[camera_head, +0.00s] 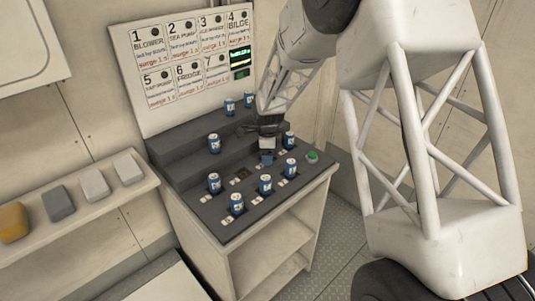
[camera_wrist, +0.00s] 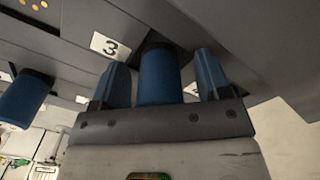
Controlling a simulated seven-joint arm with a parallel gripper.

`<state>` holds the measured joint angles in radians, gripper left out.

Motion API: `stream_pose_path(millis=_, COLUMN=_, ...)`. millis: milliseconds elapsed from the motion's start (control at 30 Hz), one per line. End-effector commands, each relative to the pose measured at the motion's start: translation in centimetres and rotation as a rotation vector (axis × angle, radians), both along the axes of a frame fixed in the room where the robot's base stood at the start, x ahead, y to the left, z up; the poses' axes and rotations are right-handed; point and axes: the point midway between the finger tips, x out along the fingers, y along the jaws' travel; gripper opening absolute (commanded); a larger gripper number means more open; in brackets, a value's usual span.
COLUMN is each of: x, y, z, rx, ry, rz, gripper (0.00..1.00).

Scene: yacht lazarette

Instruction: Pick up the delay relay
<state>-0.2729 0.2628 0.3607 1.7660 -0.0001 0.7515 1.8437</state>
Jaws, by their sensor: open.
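Several blue can-shaped relays with white labels stand on the dark stepped console (camera_head: 185,165); I cannot read which one is the delay relay. In the wrist view, my gripper (camera_wrist: 160,60) is open, with one blue finger on each side of a blue relay (camera_wrist: 160,78) beside the tag "3" (camera_wrist: 110,45). I cannot tell whether the fingers touch it. Another blue relay (camera_wrist: 22,97) is to the left. In the head view, my gripper (camera_head: 267,152) reaches down over the console's middle right, and it largely hides what is beneath it.
Relays stand close by, at the right (camera_head: 290,167) and in front (camera_head: 265,184). A green button (camera_head: 312,156) is at the console's right edge. A numbered panel (camera_head: 185,60) with a green display (camera_head: 238,60) rises behind. A shelf (camera_head: 90,210) with several blocks is at left.

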Motion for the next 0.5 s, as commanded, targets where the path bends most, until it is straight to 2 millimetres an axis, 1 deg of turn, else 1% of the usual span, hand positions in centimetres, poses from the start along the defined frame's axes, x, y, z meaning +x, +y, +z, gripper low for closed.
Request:
stream_pose_path(millis=300, x=-0.01, y=0.00, z=0.01, rx=0.000, ry=0.000, rz=0.000, gripper=0.70)
stream_pose_path(millis=333, x=-0.01, y=0.00, z=0.01, rx=0.000, ry=0.000, rz=0.000, gripper=0.68)
stream_pose_path(millis=500, x=0.00, y=0.00, z=0.01, rx=0.000, ry=0.000, rz=0.000, gripper=0.42)
